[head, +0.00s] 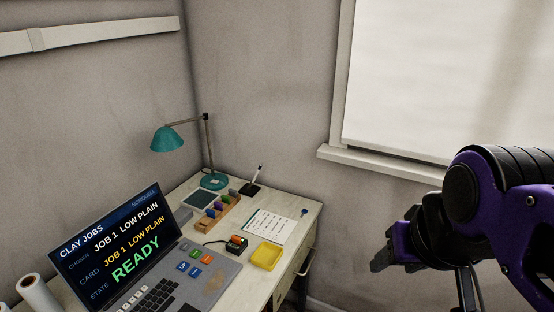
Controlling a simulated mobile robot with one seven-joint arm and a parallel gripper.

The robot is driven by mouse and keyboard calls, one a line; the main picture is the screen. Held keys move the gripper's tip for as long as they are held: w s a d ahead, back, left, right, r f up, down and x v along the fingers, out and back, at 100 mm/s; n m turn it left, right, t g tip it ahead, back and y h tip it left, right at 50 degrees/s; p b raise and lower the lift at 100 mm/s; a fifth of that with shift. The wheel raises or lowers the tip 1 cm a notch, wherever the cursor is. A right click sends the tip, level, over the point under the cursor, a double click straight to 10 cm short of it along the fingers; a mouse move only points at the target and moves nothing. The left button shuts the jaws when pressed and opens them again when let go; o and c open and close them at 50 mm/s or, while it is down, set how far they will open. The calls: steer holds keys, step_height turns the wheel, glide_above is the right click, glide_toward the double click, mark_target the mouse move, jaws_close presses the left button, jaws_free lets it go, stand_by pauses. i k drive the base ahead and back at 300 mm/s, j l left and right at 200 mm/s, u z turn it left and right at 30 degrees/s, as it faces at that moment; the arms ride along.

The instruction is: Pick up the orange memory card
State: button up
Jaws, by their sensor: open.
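A small orange piece, which looks like the orange memory card (237,239), sits at the top of a small black card reader (235,249) on the desk. How deep it sits in the reader is too small to tell. My gripper (382,260) is at the right of the head view, raised in front of the wall and well to the right of the desk. It is open, with its dark fingers seen from the side and nothing visible between them.
The desk (290,210) holds a wooden rack (226,217) with several coloured cards, a yellow tray (266,256), a printed sheet (268,225), a teal lamp (167,139), a pen stand (251,189) and a laptop (115,245) reading READY. Open space lies between gripper and desk.

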mark_target(237, 240)
steer(key=k+u, duration=0.2)
steer(key=u, duration=0.15)
steer(key=k+j+u, duration=0.1)
steer(key=u, duration=0.25)
steer(key=i+l+u, duration=0.1)
steer(key=u, duration=0.85)
steer(key=i+l, duration=0.1)
steer(key=l, duration=0.2)
steer(key=i+l, duration=0.1)
steer(key=l, duration=0.2)
steer(key=i+l, duration=0.1)
steer(key=l, duration=0.15)
steer(key=i+l+u, duration=0.15)
steer(key=l+z, duration=0.15)
steer(key=l, duration=0.35)
steer(key=i, duration=0.05)
